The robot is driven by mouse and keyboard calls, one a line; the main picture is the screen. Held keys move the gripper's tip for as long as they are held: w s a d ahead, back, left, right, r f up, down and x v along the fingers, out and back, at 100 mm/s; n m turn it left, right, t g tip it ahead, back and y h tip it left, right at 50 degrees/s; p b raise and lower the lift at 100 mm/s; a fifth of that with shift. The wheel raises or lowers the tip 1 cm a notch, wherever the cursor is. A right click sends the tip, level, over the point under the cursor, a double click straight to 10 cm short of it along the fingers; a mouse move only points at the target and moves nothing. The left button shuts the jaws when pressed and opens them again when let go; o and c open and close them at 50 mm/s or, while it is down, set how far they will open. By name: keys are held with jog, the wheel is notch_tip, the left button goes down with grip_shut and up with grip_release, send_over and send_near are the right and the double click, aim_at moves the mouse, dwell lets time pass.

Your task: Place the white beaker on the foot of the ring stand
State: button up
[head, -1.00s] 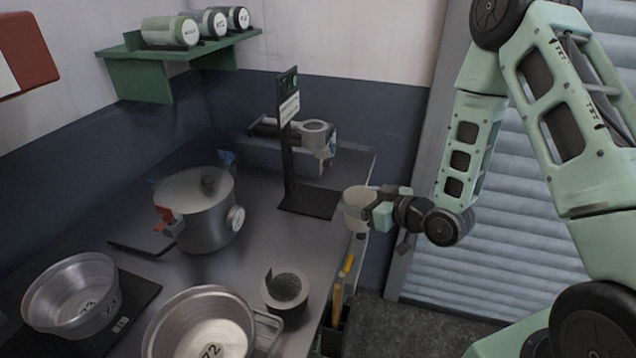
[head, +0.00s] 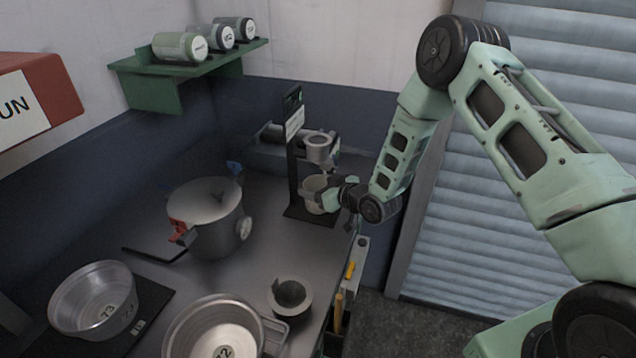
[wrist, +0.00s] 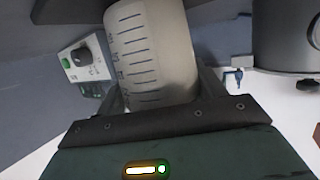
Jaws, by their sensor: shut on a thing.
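The white beaker (head: 315,191) is upright in my gripper (head: 336,196), over or on the dark foot (head: 297,213) of the ring stand. I cannot tell whether the beaker touches the foot. The ring stand's post (head: 292,160) rises just left of the beaker, and the stand's ring (head: 319,148) is above it. In the wrist view the beaker (wrist: 150,55), with dark graduation marks, fills the space between the fingers. The shut gripper hides part of its side.
Metal pans (head: 92,300) and (head: 222,325) and a small grey cup (head: 290,296) are nearer. A green shelf (head: 190,70) with several canisters hangs on the wall. The bench's right edge is close to my gripper.

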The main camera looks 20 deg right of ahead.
jog(key=shift+f, duration=0.1)
jog(key=shift+f, duration=0.15)
jog(key=o, duration=1)
